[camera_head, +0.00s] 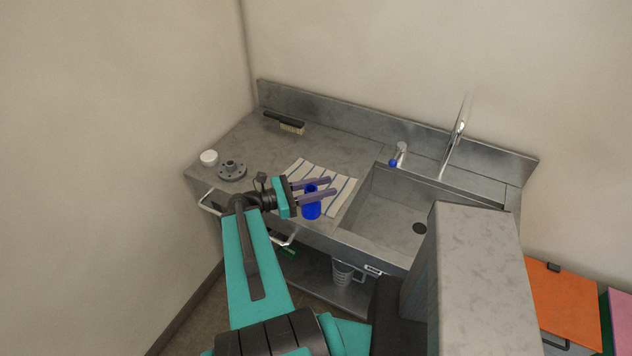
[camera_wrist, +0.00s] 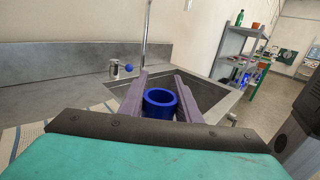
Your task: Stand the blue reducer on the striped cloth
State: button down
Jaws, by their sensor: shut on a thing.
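The blue reducer (camera_head: 312,208) is upright between the two purple-grey fingers of my gripper (camera_head: 333,186), which is shut on it. In the wrist view its open round top (camera_wrist: 160,98) shows between the fingers (camera_wrist: 160,85). The white cloth with dark stripes (camera_head: 313,170) lies flat on the steel counter, left of the sink. In the head view the reducer overlaps the cloth's front part. I cannot tell whether its base touches the cloth or hangs just above it. My fingers hide part of the cloth.
The sink basin (camera_head: 395,200) opens right of the cloth, with a tall faucet (camera_head: 457,130) and a small blue-knobbed tap (camera_head: 400,152) behind. A grey flange (camera_head: 232,171), a white cap (camera_head: 209,157) and a brush (camera_head: 288,124) rest on the counter's left part.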

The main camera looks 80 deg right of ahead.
jog(key=shift+d+f, duration=0.1)
jog(key=d+b, duration=0.1)
jog(key=b, duration=0.1)
jog(key=d+b, duration=0.2)
jog(key=b, duration=0.1)
jog(key=shift+w+f+b, duration=0.25)
jog(key=shift+b, duration=0.1)
jog(key=d+b, duration=0.1)
jog(key=b, duration=0.3)
jog(key=shift+w+f+b, duration=0.1)
jog(key=shift+w+b, duration=0.05)
jog(key=shift+b, duration=0.25)
jog(key=d+b, duration=0.1)
jog(key=b, duration=0.3)
jog(key=w+d+p, duration=0.1)
jog(key=d+p, duration=0.1)
jog(key=d, duration=0.7)
jog(key=shift+w+d+f+p, duration=0.25)
jog(key=shift+w+d+p, duration=0.05)
jog(key=shift+w+p, duration=0.05)
